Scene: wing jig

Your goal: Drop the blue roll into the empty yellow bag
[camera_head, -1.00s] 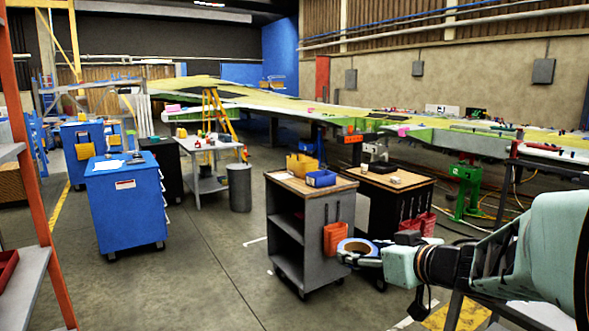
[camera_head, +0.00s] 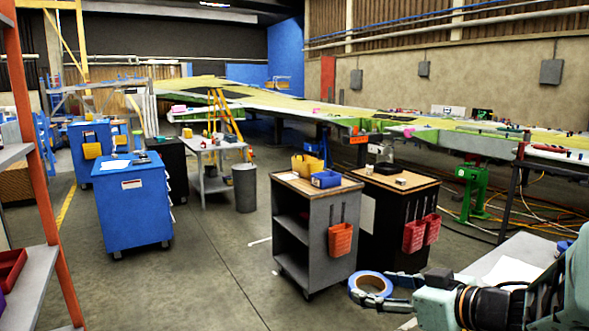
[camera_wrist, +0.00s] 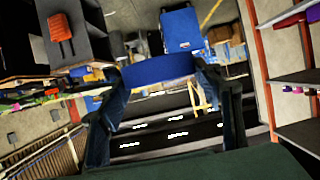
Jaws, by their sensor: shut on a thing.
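The blue roll (camera_head: 388,287) is a ring of blue tape, held at the lower right of the head view. My gripper (camera_head: 386,284) is shut on it; in the wrist view the roll's blue band (camera_wrist: 158,69) spans between the two dark fingers (camera_wrist: 165,78). A yellow bag (camera_head: 307,164) stands on the wooden top of the grey cart, beyond and above the roll in the picture.
A blue bin (camera_head: 326,179) sits beside the bag on the grey cart (camera_head: 312,215). Red bins hang on the cart sides. A black cart (camera_head: 385,230) stands close to its right. Open floor (camera_head: 200,285) lies to the left. An orange-posted shelf (camera_head: 45,190) edges the far left.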

